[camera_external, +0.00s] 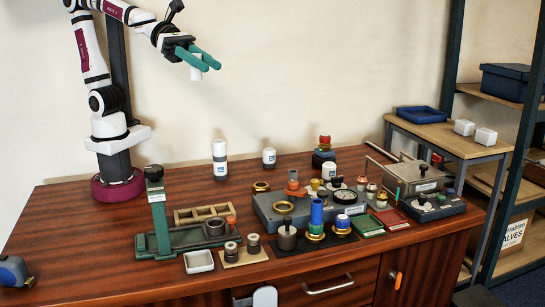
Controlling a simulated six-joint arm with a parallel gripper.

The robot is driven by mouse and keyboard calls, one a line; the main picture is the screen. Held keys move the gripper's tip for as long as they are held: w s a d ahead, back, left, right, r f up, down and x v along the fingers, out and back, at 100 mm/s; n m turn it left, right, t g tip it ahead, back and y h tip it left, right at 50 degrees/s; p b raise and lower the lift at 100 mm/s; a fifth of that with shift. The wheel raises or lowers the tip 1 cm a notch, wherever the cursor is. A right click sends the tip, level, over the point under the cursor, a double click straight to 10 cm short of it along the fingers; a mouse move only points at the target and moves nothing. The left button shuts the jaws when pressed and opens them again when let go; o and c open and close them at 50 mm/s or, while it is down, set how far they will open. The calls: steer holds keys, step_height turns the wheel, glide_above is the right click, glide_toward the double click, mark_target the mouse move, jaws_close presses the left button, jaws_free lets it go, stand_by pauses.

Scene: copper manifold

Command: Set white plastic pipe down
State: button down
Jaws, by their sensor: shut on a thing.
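My gripper (203,60) has teal fingers and is high above the wooden workbench (90,240), near the wall. It is shut on a short white plastic pipe (196,73), which hangs roughly upright below the fingers. The top of the pipe is partly hidden by the fingers. The pipe is well clear of everything on the bench.
Below stand white labelled bottles (219,158) and a green vise-like fixture (160,215). The bench's left part is mostly clear.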

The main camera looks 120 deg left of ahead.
mark_target(197, 75)
steer(key=shift+s+d+f+n+y, duration=0.35)
steer(key=shift+d+f+n+y, duration=0.25)
steer(key=shift+d+f+y, duration=0.2)
steer(key=shift+w+a+f+n+y, duration=0.2)
steer(key=shift+a+f+n+y, duration=0.25)
steer(key=shift+f+y, duration=0.1)
steer(key=shift+w+a+f+n+y, duration=0.2)
steer(key=shift+a+f+n+y, duration=0.1)
steer(key=shift+f+n+y, duration=0.2)
steer(key=w+a+f+n+g+y, duration=0.2)
steer(key=w+a+f+n+y, duration=0.3)
steer(key=a, duration=0.4)
steer(key=w+a+f+n+g+y, duration=0.25)
steer(key=w+a+f+y, duration=0.2)
steer(key=a+f, duration=0.45)
steer(key=s+a+f+n+g, duration=0.1)
steer(key=a+f, duration=0.4)
steer(key=a, duration=0.3)
steer(key=s+a+f+n+g+y, duration=0.1)
steer(key=a+f+n, duration=0.1)
steer(key=a+f, duration=0.3)
steer(key=s+a+f+n+g, duration=0.1)
steer(key=a+f, duration=0.4)
steer(key=a, duration=0.5)
steer(key=shift+a+f+n+g+y, duration=0.35)
steer(key=shift+n+g+y, duration=0.05)
steer(key=shift+g, duration=0.05)
steer(key=f, duration=0.4)
steer(key=shift+a, duration=0.2)
steer(key=shift+f, duration=0.15)
